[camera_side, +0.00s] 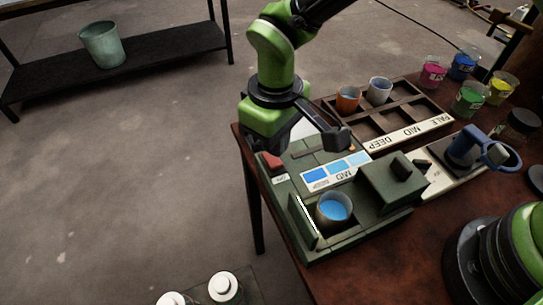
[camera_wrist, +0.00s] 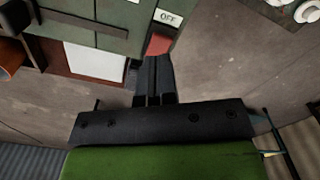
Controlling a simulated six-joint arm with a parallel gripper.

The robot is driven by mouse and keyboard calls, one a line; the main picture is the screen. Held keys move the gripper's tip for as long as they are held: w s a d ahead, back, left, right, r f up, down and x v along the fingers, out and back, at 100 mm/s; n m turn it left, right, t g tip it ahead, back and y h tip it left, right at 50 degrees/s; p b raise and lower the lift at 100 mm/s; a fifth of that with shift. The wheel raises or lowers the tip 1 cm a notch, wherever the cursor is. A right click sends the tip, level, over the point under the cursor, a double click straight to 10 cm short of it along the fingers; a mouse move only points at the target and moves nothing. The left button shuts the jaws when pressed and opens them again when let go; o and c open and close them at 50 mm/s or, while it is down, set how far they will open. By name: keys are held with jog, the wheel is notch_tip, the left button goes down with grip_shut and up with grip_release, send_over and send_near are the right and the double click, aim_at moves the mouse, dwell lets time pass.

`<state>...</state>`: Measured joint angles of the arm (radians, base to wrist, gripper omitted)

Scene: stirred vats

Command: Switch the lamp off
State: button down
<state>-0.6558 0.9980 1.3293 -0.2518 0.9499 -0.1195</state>
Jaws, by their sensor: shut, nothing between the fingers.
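A red switch (camera_side: 272,162) sits on the left corner of the green station (camera_side: 330,250). A white label reading OFF (camera_wrist: 168,17) lies beside the red switch (camera_wrist: 159,44) in the wrist view. My gripper (camera_wrist: 156,62) is shut and empty, its fingertips close to the red switch in that view. I cannot tell whether they touch it. In the side view my fingers are mostly hidden by my wrist. A bright white strip (camera_side: 309,219) shows on the upright panel beside the cup of blue liquid (camera_side: 334,207); I cannot tell whether it is the lamp.
A blue-shaded card (camera_side: 337,170) and a dark block (camera_side: 392,183) are on the station. A rack (camera_side: 385,125) holds an orange and a grey cup. Jars of colour (camera_side: 470,98) stand behind. A blue ring-shaped tool (camera_side: 495,155) stands at right. Open floor lies left.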

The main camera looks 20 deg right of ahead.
aim_at(275, 162)
jog(key=shift+f, duration=1.6)
dwell(1.0)
jog(key=shift+r, duration=3.55)
jog(key=s+d+r+m+t+y, duration=0.1)
jog(key=s+d+r+m+t, duration=0.15)
jog(key=d+r, duration=0.55)
jog(key=s+d+r+m+t+y, duration=0.1)
jog(key=s+d+r+m, duration=0.15)
jog(key=d+r, duration=0.5)
jog(key=s+d+r+m+t, duration=0.1)
jog(key=s+d+m+t, duration=0.1)
jog(key=s, duration=0.4)
jog(key=s+d+r+m+t, duration=0.1)
jog(key=s+d+r+m, duration=0.1)
jog(key=s, duration=0.4)
jog(key=shift+d+r+m+t, duration=0.3)
jog(key=shift+d+m, duration=0.2)
jog(key=shift+d, duration=0.4)
